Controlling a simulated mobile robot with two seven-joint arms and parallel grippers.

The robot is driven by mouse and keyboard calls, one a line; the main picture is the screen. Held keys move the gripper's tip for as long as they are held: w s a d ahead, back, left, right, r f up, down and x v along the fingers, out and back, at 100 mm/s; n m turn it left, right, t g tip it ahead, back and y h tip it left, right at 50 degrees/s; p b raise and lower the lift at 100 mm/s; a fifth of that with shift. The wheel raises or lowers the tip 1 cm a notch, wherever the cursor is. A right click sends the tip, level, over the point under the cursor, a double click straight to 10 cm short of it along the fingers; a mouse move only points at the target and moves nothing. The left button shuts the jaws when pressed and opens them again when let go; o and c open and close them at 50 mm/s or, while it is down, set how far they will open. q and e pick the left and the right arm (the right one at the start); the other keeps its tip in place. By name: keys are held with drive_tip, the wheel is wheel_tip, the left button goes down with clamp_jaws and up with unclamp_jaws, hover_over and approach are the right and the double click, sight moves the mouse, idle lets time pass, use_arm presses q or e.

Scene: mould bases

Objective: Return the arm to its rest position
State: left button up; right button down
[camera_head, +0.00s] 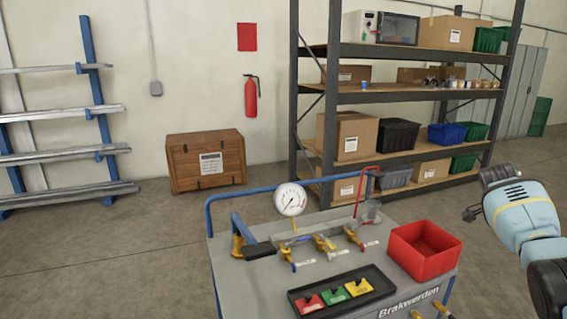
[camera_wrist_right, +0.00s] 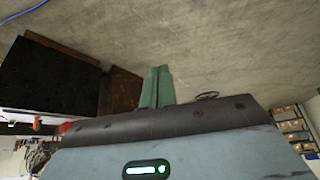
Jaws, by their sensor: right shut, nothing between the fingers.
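My right arm (camera_head: 525,210) reaches in from the right edge of the head view, above the floor to the right of the grey workbench (camera_head: 225,265). In the right wrist view my right gripper (camera_wrist_right: 157,72) shows two green fingers side by side, shut, with nothing between them. The gripper is clear of the bench and touches nothing that I can see. My left arm and left gripper are not in view.
A loaded shelf rack (camera_head: 300,90) and a wooden crate (camera_head: 206,160) stand behind. Open floor lies between.

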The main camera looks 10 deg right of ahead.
wheel_tip(320, 180, down, 20)
drive_tip(key=s+a+n+t+h, duration=0.1)
drive_tip(key=s+n+t+h, duration=0.2)
drive_tip(key=n, duration=0.6)
drive_tip(key=s+a+f+n+t+y, duration=0.1)
drive_tip(key=s+a+f+n+t, duration=0.1)
drive_tip(key=s+a+f+n, duration=0.3)
drive_tip(key=s+a+f+n+t+y, duration=0.1)
drive_tip(key=s+a+f+n+t, duration=0.2)
drive_tip(key=f, duration=0.4)
drive_tip(key=s+a+f+n+y, duration=0.2)
drive_tip(key=s+a+f+n, duration=0.15)
drive_tip(key=s+a, duration=0.35)
drive_tip(key=s+a+f+n+y, duration=0.2)
drive_tip(key=s+a+f+n, duration=0.15)
drive_tip(key=s+a, duration=0.25)
drive_tip(key=s+a+r+n+t+y, duration=0.1)
drive_tip(key=s+a+r+n+y, duration=0.25)
drive_tip(key=s+a, duration=0.85)
drive_tip(key=s+a+m+t, duration=0.1)
drive_tip(key=a+m, duration=0.3)
drive_tip(key=a, duration=0.6)
drive_tip(key=shift+a+r+m+y, duration=0.25)
drive_tip(key=shift+a+m+y, duration=0.1)
drive_tip(key=shift+y, duration=0.1)
